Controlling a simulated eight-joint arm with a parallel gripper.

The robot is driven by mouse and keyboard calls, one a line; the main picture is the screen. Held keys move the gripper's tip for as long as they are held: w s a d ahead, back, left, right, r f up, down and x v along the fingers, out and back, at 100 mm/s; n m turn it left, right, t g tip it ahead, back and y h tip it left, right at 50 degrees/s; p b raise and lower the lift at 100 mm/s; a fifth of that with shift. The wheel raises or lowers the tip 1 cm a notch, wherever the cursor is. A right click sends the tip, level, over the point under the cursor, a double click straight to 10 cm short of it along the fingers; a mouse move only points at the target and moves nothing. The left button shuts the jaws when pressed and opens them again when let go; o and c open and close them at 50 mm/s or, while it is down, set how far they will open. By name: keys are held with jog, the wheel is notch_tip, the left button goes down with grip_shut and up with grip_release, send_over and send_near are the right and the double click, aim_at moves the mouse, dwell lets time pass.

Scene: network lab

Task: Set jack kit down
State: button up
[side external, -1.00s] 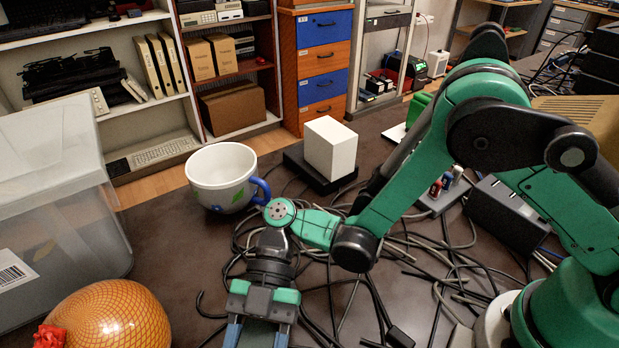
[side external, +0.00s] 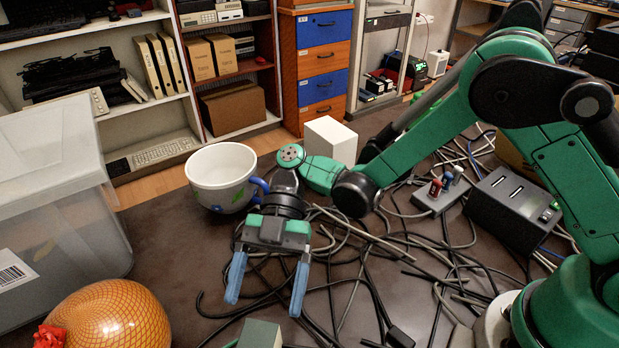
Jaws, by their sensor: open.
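A small grey-green box (side external: 260,334), which I take to be the jack kit, rests near the bottom edge of the picture. The frame cuts off its lower part, so what lies under it does not show. My gripper (side external: 265,304) is above and behind it, with its two blue fingers spread wide and pointing down. Nothing is between the fingers, and a gap shows between the fingertips and the box.
Loose black and grey cables (side external: 340,265) cover the table right of my gripper. A white mug (side external: 221,165) and a white box (side external: 330,138) stand behind. An orange patterned ball (side external: 112,318) and a clear bin (side external: 60,230) are at left. A black device (side external: 513,208) stands at right.

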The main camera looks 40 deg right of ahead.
jog(key=w+d+r+m+t+h, duration=0.1)
jog(key=d+r+m+t+h, duration=0.3)
jog(key=d+m+t, duration=0.4)
jog(key=w+d+r+m+t+h, duration=0.1)
jog(key=d+r+m+t+h, duration=0.2)
jog(key=d+m, duration=1.2)
jog(key=m+t+h, duration=0.2)
jog(key=m+t, duration=0.1)
jog(key=t, duration=0.2)
jog(key=shift+d+r+m+t+h, duration=0.2)
jog(key=shift+r+m+t+h, duration=0.1)
jog(key=shift+r, duration=0.1)
